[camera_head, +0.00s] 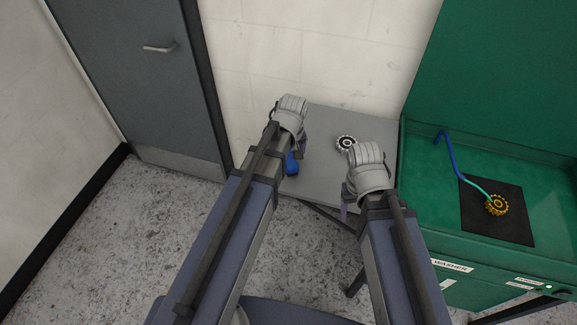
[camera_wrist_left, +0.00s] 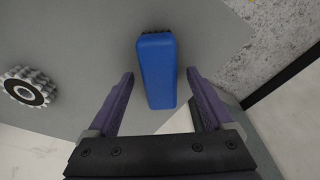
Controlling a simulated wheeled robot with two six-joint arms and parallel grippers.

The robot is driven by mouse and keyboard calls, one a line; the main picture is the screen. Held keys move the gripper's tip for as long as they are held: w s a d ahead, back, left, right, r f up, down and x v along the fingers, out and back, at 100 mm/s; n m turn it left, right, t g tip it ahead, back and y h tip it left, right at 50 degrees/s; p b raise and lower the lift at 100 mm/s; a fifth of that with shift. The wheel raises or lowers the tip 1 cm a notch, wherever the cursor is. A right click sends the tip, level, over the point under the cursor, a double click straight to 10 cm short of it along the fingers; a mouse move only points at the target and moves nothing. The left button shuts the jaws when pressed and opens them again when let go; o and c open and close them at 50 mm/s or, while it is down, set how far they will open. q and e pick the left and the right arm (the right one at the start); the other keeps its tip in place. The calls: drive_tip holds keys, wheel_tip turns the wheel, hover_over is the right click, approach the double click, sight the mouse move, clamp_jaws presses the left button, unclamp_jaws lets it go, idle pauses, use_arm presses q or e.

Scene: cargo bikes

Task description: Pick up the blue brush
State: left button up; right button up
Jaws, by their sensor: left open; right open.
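The blue brush (camera_head: 291,163) lies on the grey table (camera_head: 322,195), partly hidden by my left arm in the head view. In the left wrist view the blue brush (camera_wrist_left: 157,70) is a long block with dark bristles at its far end. My left gripper (camera_wrist_left: 161,74) is open, with one purple finger on each side of the brush in that view. Gaps show between the fingers and the brush; I cannot tell how high the fingers are above it. My right gripper (camera_head: 345,210) is open and empty near the table's front right edge.
A grey toothed sprocket (camera_head: 346,143) lies on the table, also in the left wrist view (camera_wrist_left: 28,88). A green parts washer (camera_head: 425,185) stands at right, holding a blue hose (camera_head: 447,152) and a yellow gear (camera_head: 496,205) on a black mat. A wall is behind, a grey door (camera_head: 150,90) at left.

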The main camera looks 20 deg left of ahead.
use_arm(q)
drive_tip(key=shift+f, duration=0.2)
clamp_jaws()
idle(0.6)
